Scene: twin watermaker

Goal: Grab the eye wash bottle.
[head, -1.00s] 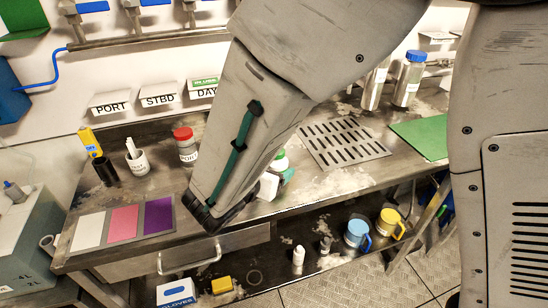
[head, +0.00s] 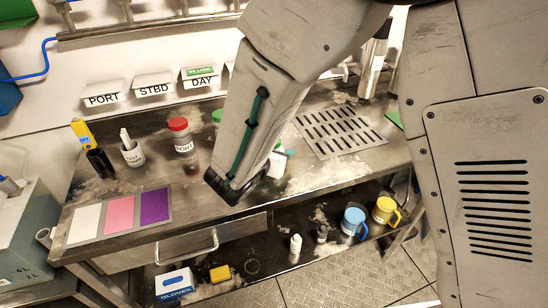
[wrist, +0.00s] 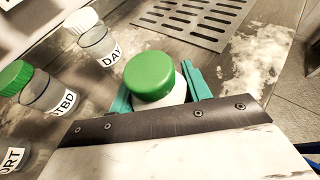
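The eye wash bottle appears to be the white bottle with a green cap (wrist: 152,78), which stands upright in the middle of the wrist view. The teal fingers of my gripper (wrist: 158,93) are on both sides of it, close to its sides. I cannot tell whether they press on it. In the head view my arm hides most of the bottle (head: 276,164) and the gripper; a bit of white and green shows at the arm's right edge, over the bench. I cannot tell whether the bottle rests on the bench.
In the wrist view the STBD (wrist: 42,90) and DAY (wrist: 92,38) bottles stand left of the gripper. A slotted drain plate (head: 340,131) lies to the right. Mugs stand on the lower shelf.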

